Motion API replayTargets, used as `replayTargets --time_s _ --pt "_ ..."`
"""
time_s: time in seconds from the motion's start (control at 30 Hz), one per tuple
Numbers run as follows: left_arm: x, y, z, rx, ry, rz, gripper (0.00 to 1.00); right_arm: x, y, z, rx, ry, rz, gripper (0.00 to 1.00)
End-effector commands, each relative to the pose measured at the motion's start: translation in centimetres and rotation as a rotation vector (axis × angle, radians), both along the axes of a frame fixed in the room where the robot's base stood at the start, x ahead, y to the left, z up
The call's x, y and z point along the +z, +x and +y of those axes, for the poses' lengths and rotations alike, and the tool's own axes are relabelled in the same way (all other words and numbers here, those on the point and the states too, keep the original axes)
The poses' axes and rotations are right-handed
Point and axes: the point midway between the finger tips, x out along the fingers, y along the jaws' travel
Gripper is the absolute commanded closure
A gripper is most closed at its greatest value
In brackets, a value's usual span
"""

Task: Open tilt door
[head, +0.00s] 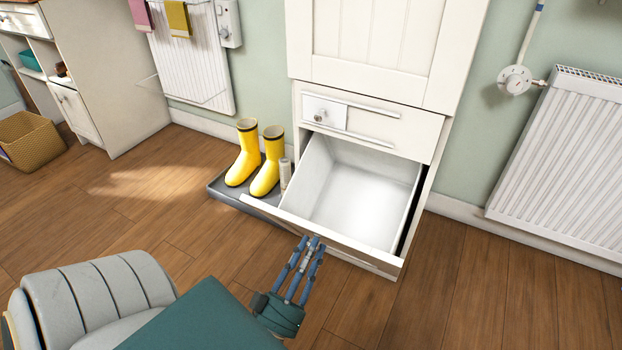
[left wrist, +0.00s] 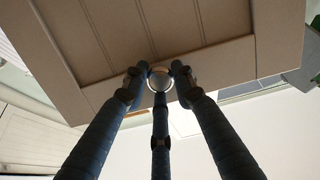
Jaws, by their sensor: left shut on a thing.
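The tilt door (head: 362,257) at the bottom of the white cabinet (head: 462,45) leans well out from the cabinet front, and its white inside (head: 355,195) shows from above. My left gripper (head: 309,241) is at the outer face of the door, near the middle of its width. In the left wrist view, the three fingers (left wrist: 159,76) close around a round, shiny knob (left wrist: 159,80) on the panelled face of the door (left wrist: 165,35). The knob is hidden in the head view. My right gripper is not in view.
Yellow boots (head: 256,160) stand on a grey tray (head: 216,184) just left of the door. A white radiator (head: 565,160) is at the right. The wooden floor in front is clear.

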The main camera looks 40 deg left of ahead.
Motion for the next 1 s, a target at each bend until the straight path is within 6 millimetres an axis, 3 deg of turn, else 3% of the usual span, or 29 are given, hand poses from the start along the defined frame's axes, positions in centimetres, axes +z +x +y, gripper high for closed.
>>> replayTargets --time_s 0.03,0.2,0.23,0.3,0.73,1.0 --pt "-0.9 0.0 -0.1 -0.002 -0.005 0.023 1.00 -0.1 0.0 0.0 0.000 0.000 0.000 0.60" --pt "-0.8 0.0 -0.1 -0.002 -0.005 0.023 1.00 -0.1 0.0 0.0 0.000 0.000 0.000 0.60" --pt "-0.8 0.0 -0.1 -0.002 -0.005 0.022 0.70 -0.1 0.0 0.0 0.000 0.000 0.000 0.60" --pt "-0.8 0.0 -0.1 -0.002 -0.004 0.021 0.56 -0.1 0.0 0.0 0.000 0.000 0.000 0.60" --pt "-0.5 -0.3 -0.1 -0.001 -0.003 0.012 0.55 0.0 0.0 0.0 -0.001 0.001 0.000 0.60" --pt "-2.6 -4.5 -1.1 -0.001 -0.005 0.018 0.55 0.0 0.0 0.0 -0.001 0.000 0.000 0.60"
